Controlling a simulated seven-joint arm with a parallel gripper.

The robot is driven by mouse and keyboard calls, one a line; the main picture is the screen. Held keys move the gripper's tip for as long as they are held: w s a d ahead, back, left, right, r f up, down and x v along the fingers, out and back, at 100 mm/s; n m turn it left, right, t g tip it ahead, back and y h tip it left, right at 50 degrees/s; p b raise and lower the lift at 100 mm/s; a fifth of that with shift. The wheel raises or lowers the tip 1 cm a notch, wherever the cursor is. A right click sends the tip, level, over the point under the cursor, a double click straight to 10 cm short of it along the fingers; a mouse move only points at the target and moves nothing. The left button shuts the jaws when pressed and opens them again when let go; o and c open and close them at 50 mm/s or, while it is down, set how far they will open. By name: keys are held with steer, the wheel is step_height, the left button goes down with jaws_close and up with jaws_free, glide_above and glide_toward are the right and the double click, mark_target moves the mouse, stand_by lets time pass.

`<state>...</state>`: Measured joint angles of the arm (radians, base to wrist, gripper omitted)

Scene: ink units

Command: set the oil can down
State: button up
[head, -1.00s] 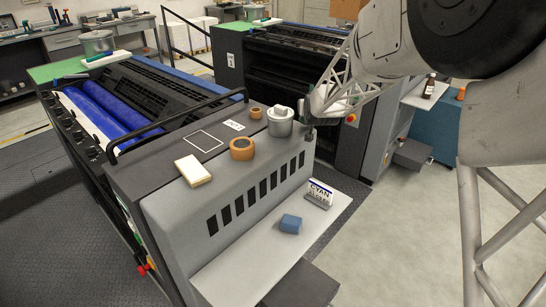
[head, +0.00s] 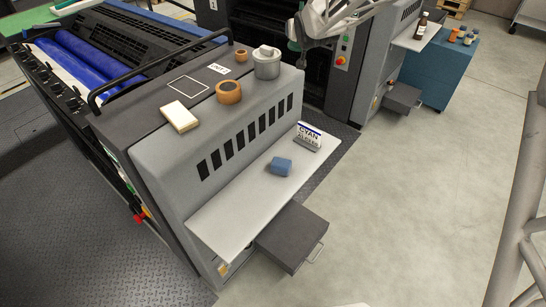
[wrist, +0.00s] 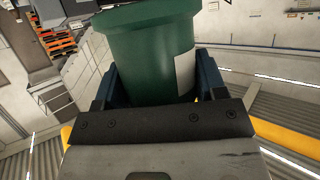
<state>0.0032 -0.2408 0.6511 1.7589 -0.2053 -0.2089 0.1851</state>
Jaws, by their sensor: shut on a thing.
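In the wrist view a dark green round can (wrist: 150,45) with a pale label fills the space between the blue fingers of my gripper (wrist: 158,78). I take it to be the oil can. My gripper is shut on it, and its far end is cut off by the picture edge. In the head view my gripper (head: 297,31) is at the top, in front of the dark second machine and right of the near press. The can is hard to make out there. A white outlined square (head: 188,77) on the near press top is empty, with a small printed card (head: 218,69) beside it.
The lower shelf (head: 235,195) holds a CYAN sign (head: 309,135) and a blue block (head: 281,166).

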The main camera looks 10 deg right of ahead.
steer(key=s+a+r+n+g+y, duration=0.1)
steer(key=s+a+r+n+y, duration=0.15)
steer(key=s, duration=1.35)
steer(key=s+a+r+n+y, duration=0.1)
steer(key=s+a+n+y, duration=0.15)
steer(key=s, duration=1.35)
steer(key=s+a+f+n+g+y, duration=0.1)
steer(key=s+f, duration=0.2)
steer(key=s, duration=0.4)
steer(key=s+a+f+y, duration=0.1)
steer(key=s+a+f, duration=0.15)
steer(key=s, duration=0.45)
step_height(320, 180, down, 25)
steer(key=shift+w+d, duration=0.15)
steer(key=shift+d, duration=0.3)
steer(key=shift+w, duration=0.15)
steer(key=shift+w+a+f, duration=0.25)
steer(key=shift+w+a, duration=0.3)
steer(key=shift+w, duration=2)
steer(key=shift+w+a+f, duration=0.25)
steer(key=shift+w+a, duration=0.35)
steer(key=shift+w, duration=2)
steer(key=shift+w+a+f, duration=0.25)
steer(key=shift+w+a, duration=0.3)
steer(key=shift+w, duration=2)
steer(key=shift+f, duration=0.15)
